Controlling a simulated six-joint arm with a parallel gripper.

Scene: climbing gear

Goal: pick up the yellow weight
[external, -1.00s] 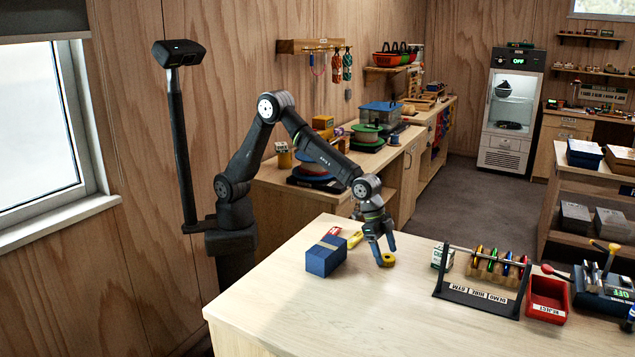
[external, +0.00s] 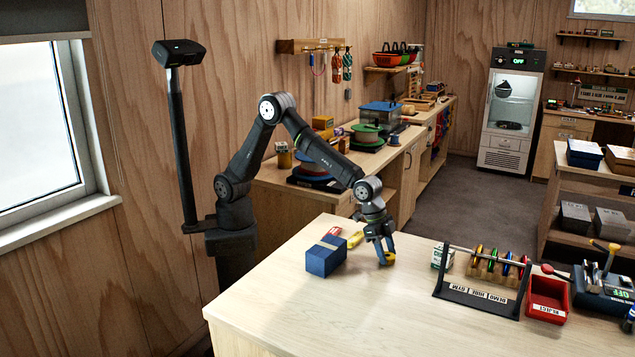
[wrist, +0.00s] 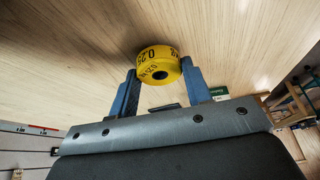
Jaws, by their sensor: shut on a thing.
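The yellow weight (wrist: 158,66) is a small round disc with black numbers and a dark centre hole. In the wrist view it sits between the two blue fingers of my gripper (wrist: 160,88), which are shut on it. In the external view my gripper (external: 385,256) points down at the table top, and the yellow weight (external: 389,258) shows only partly between the fingers. It is at or just above the table surface; I cannot tell which.
To the right are a rack of coloured gear (external: 484,280), a red tray (external: 547,300) and a small device (external: 603,290). The table front is clear.

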